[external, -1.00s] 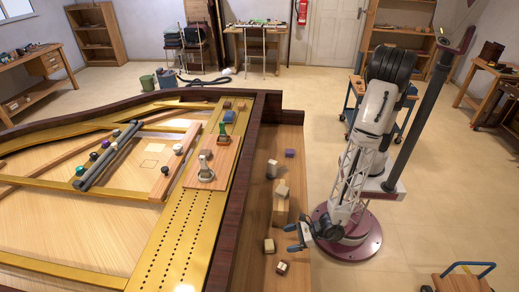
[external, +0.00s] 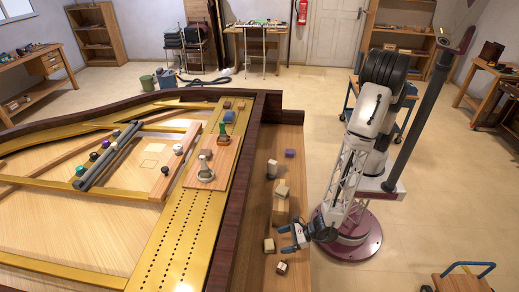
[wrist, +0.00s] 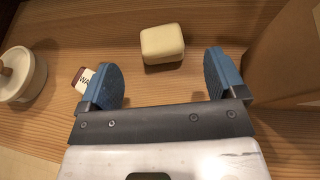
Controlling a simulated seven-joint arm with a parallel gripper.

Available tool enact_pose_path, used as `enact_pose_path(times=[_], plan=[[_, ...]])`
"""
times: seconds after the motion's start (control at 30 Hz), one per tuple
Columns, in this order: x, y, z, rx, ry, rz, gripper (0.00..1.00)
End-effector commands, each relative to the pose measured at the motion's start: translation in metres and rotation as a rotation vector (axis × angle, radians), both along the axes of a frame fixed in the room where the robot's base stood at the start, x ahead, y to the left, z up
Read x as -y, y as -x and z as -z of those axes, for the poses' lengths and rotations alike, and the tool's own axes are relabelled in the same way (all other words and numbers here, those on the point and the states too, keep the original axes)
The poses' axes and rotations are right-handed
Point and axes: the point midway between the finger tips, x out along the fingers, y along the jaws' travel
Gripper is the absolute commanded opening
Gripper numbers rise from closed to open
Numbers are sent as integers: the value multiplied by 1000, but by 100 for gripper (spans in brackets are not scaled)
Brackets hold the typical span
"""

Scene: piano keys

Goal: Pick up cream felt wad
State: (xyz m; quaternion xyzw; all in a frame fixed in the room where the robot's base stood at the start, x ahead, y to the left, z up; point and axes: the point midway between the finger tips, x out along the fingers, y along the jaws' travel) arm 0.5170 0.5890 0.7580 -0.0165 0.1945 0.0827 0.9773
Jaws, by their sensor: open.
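The cream felt wad (wrist: 162,44) is a small pale block with rounded edges. It lies on the wooden ledge (wrist: 150,18), ahead of my gripper (wrist: 162,78) and about midway between its fingers in the wrist view. In the external view the wad (external: 269,245) sits on the ledge just left of my gripper (external: 282,239). My blue fingers are spread wide with nothing between them. The wad appears just beyond the fingertips, and I see no contact. The gripper's height above the ledge is hard to tell.
A tall box (wrist: 285,60) stands close to the right finger. A small labelled item (wrist: 82,78) lies beside the left finger, and a white pot (wrist: 22,75) is at far left. In the external view a small block (external: 281,267) lies nearby; more blocks are farther back.

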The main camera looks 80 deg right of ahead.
Motion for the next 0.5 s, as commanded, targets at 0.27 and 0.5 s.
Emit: enact_pose_path(times=[0.27, 0.5], plan=[[-2, -9, 4, 0, 0, 0, 89], [-4, -30, 12, 0, 0, 1, 89]])
